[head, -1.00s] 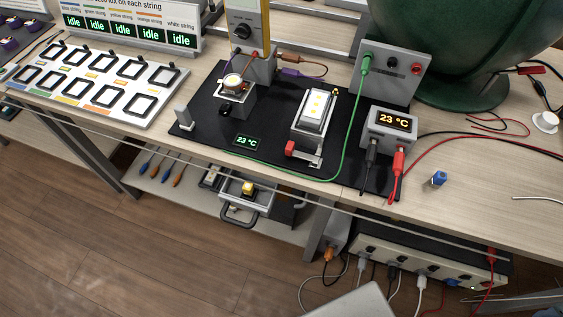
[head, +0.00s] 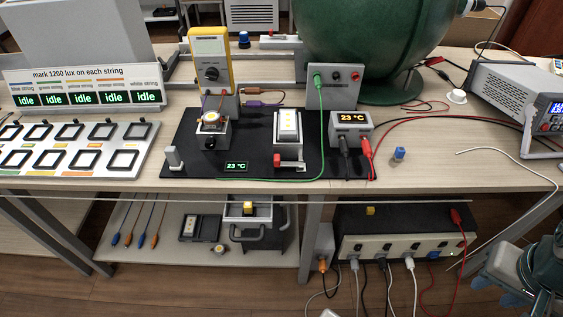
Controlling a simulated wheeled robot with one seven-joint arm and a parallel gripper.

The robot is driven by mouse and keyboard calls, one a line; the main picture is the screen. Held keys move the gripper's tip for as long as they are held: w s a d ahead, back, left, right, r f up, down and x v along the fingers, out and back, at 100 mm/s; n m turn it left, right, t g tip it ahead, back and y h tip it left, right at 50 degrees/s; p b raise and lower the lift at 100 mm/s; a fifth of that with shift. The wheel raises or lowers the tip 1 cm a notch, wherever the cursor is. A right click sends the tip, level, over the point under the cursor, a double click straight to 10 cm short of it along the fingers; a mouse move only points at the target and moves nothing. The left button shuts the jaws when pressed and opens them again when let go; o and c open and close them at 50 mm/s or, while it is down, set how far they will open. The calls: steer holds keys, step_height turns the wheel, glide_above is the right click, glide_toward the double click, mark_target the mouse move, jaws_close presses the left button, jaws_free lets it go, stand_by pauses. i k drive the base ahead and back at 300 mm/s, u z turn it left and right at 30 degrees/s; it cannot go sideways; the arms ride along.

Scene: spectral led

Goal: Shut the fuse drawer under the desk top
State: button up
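The fuse drawer (head: 238,213) appears to be the grey tray in the dark unit under the desk top, left of the middle leg. It looks pulled out toward me, with a yellow block (head: 250,209) in it. A dark bar handle (head: 246,237) shows at its front. How far it stands out is hard to tell from this angle. Part of my arm with my gripper (head: 488,283) shows at the lower right, well to the right of the drawer and apart from it. The fingers are not clear enough to tell open from shut.
A lower shelf (head: 165,250) holds several coloured-tip tools and small parts left of the drawer. A metal desk leg (head: 312,235) stands right of it. A power strip (head: 400,247) with hanging cables lies further right. The desk top (head: 420,180) overhangs all this.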

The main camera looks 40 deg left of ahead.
mark_target(248, 217)
steer(key=u, duration=2.25)
steer(key=k, duration=1.25)
steer(key=z, duration=0.45)
steer(key=i, duration=0.55)
steer(key=u, duration=0.1)
